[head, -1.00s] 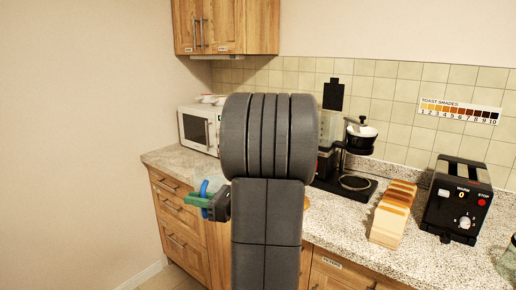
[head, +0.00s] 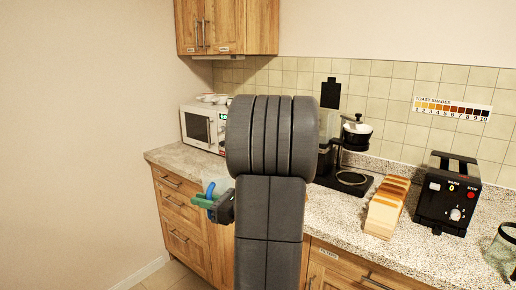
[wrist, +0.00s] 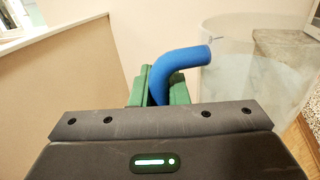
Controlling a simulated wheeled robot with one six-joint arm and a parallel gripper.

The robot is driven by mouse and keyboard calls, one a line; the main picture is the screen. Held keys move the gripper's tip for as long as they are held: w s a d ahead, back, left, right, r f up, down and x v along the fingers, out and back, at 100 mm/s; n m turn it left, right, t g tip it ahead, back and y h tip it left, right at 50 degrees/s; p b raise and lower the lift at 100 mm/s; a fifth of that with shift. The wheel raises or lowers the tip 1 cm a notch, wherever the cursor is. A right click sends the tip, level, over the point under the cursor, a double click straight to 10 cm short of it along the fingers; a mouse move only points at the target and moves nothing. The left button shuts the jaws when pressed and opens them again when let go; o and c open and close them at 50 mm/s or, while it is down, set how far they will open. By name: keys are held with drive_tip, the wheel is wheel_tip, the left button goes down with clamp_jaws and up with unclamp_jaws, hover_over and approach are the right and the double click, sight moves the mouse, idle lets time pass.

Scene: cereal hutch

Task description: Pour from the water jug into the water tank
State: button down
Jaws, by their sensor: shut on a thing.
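My gripper (head: 207,200) has green fingers and is left of my dark arm in the head view. It is shut on the blue handle of the water jug (wrist: 240,65), a clear, see-through vessel. The blue handle (wrist: 178,70) stands between the green fingers in the wrist view. The jug is held off the counter, in front of the drawers, and my arm hides part of it in the head view. The water tank (head: 326,130) seems to be the clear part of the black coffee maker (head: 345,182). My arm covers its left side.
A rack of toast slices (head: 385,208), a black toaster (head: 448,195) and a glass vessel (head: 503,252) stand to the right. Wall cabinets (head: 228,27) hang above.

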drive_tip(key=w+d+f+m+t+h, duration=0.2)
drive_tip(key=d+f+t, duration=0.1)
drive_tip(key=w+d+f+m+t+h, duration=0.2)
drive_tip(key=w+f+t, duration=0.1)
drive_tip(key=shift+w+d+f+m, duration=0.2)
drive_tip(key=shift+w+d+m, duration=0.1)
drive_tip(key=shift+d+m, duration=0.1)
drive_tip(key=w+d+f+m+t+h, duration=0.2)
drive_tip(key=d+f+m+t+h, duration=0.3)
drive_tip(key=d+f+h, duration=0.2)
wheel_tip(320, 180, down, 3)
drive_tip(key=shift+w+d+m+h+p, duration=0.3)
drive_tip(key=shift+d+h+p, duration=0.1)
drive_tip(key=shift+d, duration=0.8)
drive_tip(key=shift+a, duration=0.1)
